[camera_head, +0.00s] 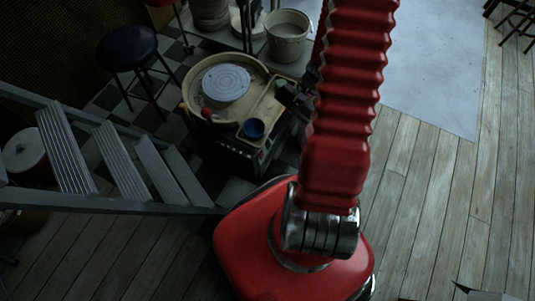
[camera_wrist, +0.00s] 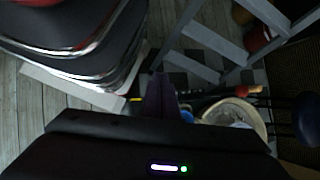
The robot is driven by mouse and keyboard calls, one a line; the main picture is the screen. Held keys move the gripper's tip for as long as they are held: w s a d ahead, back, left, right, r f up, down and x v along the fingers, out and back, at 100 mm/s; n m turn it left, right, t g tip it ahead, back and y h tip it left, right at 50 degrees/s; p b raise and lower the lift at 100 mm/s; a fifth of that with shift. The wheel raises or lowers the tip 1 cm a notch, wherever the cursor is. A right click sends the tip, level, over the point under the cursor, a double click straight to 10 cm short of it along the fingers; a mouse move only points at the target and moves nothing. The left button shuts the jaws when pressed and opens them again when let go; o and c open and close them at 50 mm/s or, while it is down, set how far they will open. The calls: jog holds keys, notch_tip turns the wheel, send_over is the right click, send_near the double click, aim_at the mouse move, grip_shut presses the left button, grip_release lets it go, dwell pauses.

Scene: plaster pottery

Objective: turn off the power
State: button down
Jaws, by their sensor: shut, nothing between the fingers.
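The pottery wheel (camera_head: 190,92) stands left of my arm in the head view, with a round grey wheel head (camera_head: 226,84) in a beige basin. Its dark body has a front panel (camera_head: 262,158) with small light and red marks, too small to read as a switch. My gripper (camera_head: 290,97) is partly hidden beside my red arm, over or near the wheel's right side. In the wrist view my gripper (camera_wrist: 160,98) is a dark shape, shut and empty. The wheel's basin (camera_wrist: 262,128) shows right of it, partly hidden by my wrist. I cannot tell any contact.
A dark stool (camera_head: 127,48) and grey metal stairs (camera_head: 122,165) stand to the left. A white bucket (camera_head: 288,36) stands behind the wheel.

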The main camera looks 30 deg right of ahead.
notch_tip(320, 180, down, 29)
jog(key=s+d+m+t, duration=0.25)
jog(key=m+t, duration=0.45)
jog(key=m, duration=0.7)
jog(key=w+d+f+m+h, duration=0.2)
jog(key=w+d+f+h, duration=0.1)
jog(key=d, duration=0.3)
jog(key=shift+w+d+f+t, duration=0.3)
jog(key=shift+f, duration=0.05)
send_near(262, 154)
notch_tip(262, 154, down, 3)
jog(key=shift+w+a+f, duration=0.15)
jog(key=shift+w+a, duration=0.35)
jog(key=shift+w, duration=0.35)
jog(key=shift+w+a+f, duration=0.15)
jog(key=shift+w+a, duration=0.4)
jog(key=shift+w, duration=0.25)
